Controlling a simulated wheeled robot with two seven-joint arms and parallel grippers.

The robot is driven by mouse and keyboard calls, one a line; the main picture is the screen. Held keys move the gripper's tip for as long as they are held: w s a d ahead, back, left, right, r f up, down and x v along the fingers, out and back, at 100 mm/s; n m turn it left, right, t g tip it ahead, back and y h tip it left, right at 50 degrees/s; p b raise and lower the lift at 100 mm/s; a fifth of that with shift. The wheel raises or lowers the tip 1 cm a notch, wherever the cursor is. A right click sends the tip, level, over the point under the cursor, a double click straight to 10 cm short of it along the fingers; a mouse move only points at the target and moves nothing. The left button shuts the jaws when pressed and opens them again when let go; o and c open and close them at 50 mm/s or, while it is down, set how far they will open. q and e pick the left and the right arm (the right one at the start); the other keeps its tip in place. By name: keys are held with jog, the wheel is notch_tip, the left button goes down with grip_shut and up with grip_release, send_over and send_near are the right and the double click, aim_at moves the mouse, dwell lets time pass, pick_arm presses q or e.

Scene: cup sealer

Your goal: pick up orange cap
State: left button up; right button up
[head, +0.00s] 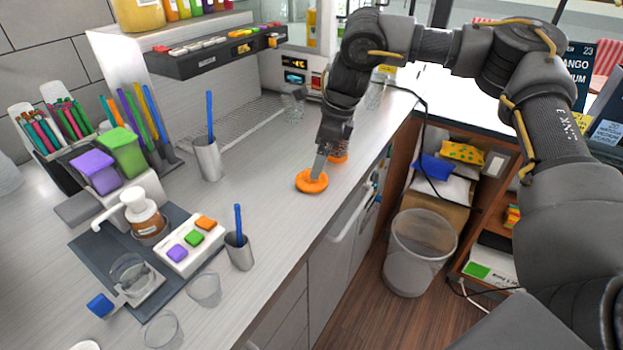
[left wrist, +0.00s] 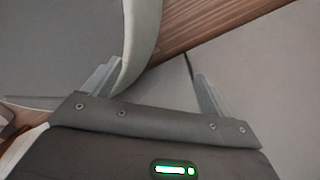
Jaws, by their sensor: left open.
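An orange cap (head: 311,182) lies on the counter (head: 270,215) near its front edge in the head view. A second orange piece (head: 338,157) shows just behind it, partly hidden by my right gripper (head: 322,168). The right gripper points down with its fingertip at the nearer cap, seeming to touch it. Whether its jaws are open or shut on it is not clear. My left gripper (left wrist: 157,88) shows only in the left wrist view, with its two fingers spread and nothing between them. No cap is in that view.
Metal cups with blue sticks (head: 207,158) (head: 239,250) stand to the left on the counter. A button box (head: 190,243), a pump bottle (head: 142,214) and clear cups (head: 204,290) are front left. A waste bin (head: 420,250) stands on the floor beyond the counter edge.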

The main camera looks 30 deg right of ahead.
jog(key=shift+x, duration=0.75)
jog(key=shift+a+f, duration=0.1)
jog(key=p+x, duration=0.1)
jog(key=x, duration=0.3)
jog(key=shift+w+a+f+p, duration=0.15)
jog(key=shift+w+f+p, duration=0.05)
jog(key=shift+f+p, duration=0.15)
jog(key=c, duration=1.1)
